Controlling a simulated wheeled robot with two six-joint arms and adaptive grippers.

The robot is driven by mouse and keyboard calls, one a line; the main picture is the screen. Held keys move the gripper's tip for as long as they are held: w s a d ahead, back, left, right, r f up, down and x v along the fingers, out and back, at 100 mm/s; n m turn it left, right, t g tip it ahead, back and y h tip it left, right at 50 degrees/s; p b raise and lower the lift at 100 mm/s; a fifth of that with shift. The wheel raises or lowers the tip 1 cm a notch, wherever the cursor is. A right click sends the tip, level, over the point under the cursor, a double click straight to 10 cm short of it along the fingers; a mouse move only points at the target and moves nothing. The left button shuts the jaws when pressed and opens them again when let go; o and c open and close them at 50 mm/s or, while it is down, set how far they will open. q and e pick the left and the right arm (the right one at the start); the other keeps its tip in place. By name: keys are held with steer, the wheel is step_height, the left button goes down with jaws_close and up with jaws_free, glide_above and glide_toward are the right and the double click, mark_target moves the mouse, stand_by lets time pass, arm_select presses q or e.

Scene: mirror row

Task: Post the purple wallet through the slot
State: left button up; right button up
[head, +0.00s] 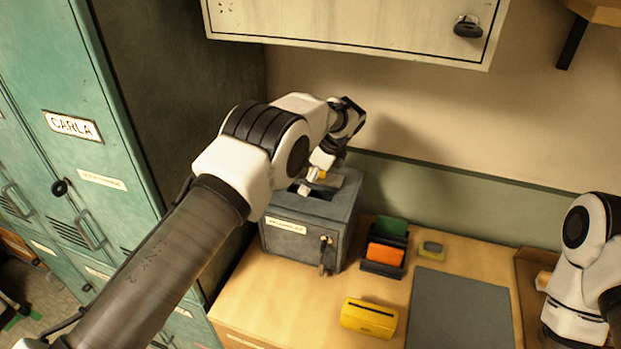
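A grey metal lockbox (287,242) stands on the desk, with a label and a lock with keys on its front and a dark slot opening in its top. My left arm reaches over it, and my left gripper (318,176) points down just above the box top, by the slot. The gripper is small and partly covered by its own wrist, so I cannot tell whether it is open or shut. No purple wallet shows anywhere in view. My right arm is at the right edge; its gripper does not show.
A yellow wallet-like case (369,317) lies on the desk. A black rack (382,268) beside the box holds an orange (385,254) and a green item (391,226). A grey mat (460,310) lies to the right. Teal lockers (85,150) stand left; a wall cabinet (350,25) hangs above.

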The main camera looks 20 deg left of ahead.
arm_select(q)
steer(key=v, duration=1.1)
steer(key=shift+d+r, duration=0.2)
steer(key=shift+r, duration=0.05)
steer(key=shift+w, duration=0.15)
